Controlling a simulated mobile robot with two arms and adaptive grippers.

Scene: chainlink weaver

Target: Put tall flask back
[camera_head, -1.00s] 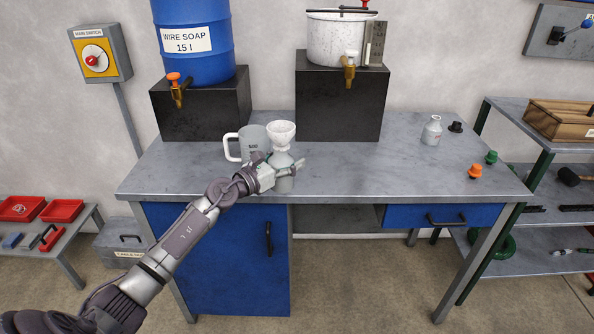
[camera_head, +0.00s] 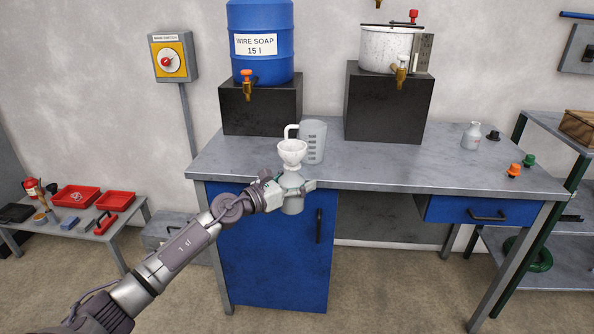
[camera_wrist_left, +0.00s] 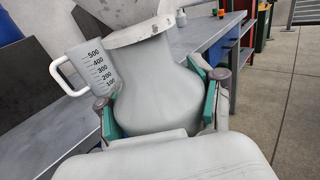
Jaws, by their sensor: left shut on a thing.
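The grey tall flask (camera_head: 292,204) is held upright in my left gripper (camera_head: 290,187), whose fingers close around its body. In the head view it shows in front of the bench's front edge, before the blue cabinet door. A white funnel (camera_head: 291,152) sits on top of the flask. In the left wrist view the flask's wide body (camera_wrist_left: 157,90) fills the space between the green finger pads. A smaller grey flask (camera_head: 471,136) stands at the right of the bench. My right gripper is not in view.
A measuring jug (camera_head: 314,142) stands on the bench (camera_head: 380,172) behind the funnel. Black blocks (camera_head: 388,108) carry a blue soap barrel (camera_head: 260,45) and a white pot (camera_head: 388,50). Orange (camera_head: 514,170) and green (camera_head: 528,160) stoppers lie at the right. The bench middle is clear.

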